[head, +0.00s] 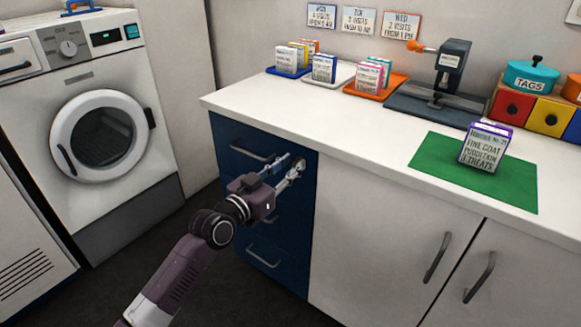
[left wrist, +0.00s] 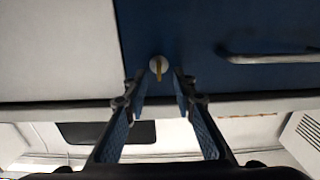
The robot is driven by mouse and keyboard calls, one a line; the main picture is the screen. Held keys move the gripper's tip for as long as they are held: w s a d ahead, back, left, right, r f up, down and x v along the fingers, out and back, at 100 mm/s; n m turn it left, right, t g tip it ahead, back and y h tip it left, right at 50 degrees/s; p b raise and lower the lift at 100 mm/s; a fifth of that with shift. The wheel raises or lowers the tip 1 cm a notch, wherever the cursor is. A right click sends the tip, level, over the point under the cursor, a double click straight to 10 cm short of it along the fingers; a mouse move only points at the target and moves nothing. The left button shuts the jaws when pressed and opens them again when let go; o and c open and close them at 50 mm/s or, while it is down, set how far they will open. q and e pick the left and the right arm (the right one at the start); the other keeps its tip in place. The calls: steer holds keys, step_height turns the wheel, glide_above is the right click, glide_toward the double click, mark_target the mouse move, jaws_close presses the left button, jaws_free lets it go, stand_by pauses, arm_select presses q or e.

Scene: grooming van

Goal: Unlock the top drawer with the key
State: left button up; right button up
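The top drawer (head: 236,135) is the upper front of a blue cabinet under the white counter, and it looks shut. Its bar handle (head: 252,152) is left of my left gripper. In the left wrist view a round silver lock (left wrist: 153,62) sits in the blue front, with a narrow gold key (left wrist: 159,70) upright in it. My left gripper (head: 292,166) is at the drawer's upper right. Its fingers (left wrist: 158,88) stand apart on either side of the lock and key, with a gap to each. The gripper covers the lock in the head view. My right gripper is not in view.
The white counter (head: 330,125) overhangs just above the gripper. It carries treat boxes on trays, a dark clamp device (head: 448,75) and a green mat (head: 425,160) with a purple-topped box (head: 483,150). A washer (head: 95,120) stands left; open floor lies before the cabinet.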

arm_select(q)
steer(key=shift+w+d, duration=0.1)
jaws_close()
stand_by(0.3)
